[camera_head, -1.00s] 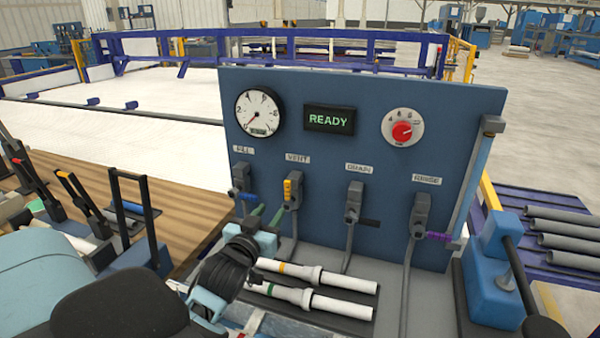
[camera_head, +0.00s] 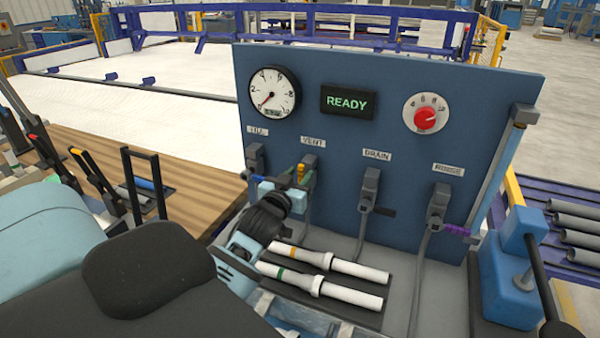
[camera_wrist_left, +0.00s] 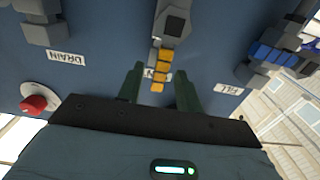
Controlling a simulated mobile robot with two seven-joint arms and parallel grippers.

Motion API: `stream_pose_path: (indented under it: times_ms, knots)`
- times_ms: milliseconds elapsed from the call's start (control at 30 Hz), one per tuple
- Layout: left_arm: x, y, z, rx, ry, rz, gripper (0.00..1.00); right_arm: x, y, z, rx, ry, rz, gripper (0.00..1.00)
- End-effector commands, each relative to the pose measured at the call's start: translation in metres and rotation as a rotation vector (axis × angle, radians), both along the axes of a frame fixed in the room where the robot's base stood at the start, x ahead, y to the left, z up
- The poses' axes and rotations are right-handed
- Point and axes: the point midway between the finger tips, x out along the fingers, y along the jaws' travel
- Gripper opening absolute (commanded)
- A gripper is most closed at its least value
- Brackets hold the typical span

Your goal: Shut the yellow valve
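The yellow valve handle (camera_head: 300,171) is on the VENT valve, second from the left on the blue panel. In the left wrist view the yellow handle (camera_wrist_left: 160,72) extends from its grey valve body (camera_wrist_left: 173,25) toward my gripper. My left gripper (camera_head: 288,180) is at this valve and partly hides it in the head view. In the left wrist view its two green fingers (camera_wrist_left: 158,85) are apart, one on each side of the handle, with gaps visible. Contact is not clear. My right gripper is not in view.
The blue panel (camera_head: 340,150) also carries the FILL valve with a blue handle (camera_wrist_left: 272,55), the DRAIN valve (camera_head: 370,190) and the RINSE valve (camera_head: 438,205). Its display (camera_head: 347,102) reads READY. White pipes (camera_head: 330,262) lie below. A blue vise (camera_head: 510,270) stands at the right.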

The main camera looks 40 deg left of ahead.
Motion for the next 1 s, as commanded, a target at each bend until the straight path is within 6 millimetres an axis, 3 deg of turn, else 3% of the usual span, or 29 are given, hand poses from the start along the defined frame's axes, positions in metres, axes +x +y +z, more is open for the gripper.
stream_pose_path:
  times_ms: [200, 533, 833, 1000]
  knots:
    - [0.017, 0.005, 0.001, 0.0, -0.002, 0.0, 0.35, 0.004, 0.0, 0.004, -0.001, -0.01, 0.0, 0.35]
    - [0.02, 0.006, 0.0, -0.001, 0.001, 0.0, 0.35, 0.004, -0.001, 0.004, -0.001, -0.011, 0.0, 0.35]
    - [0.02, 0.006, 0.0, 0.0, 0.001, 0.0, 0.0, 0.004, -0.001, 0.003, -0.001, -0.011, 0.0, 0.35]
    - [0.019, 0.006, 0.0, -0.001, 0.001, 0.0, 0.0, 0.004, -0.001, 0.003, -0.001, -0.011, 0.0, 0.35]
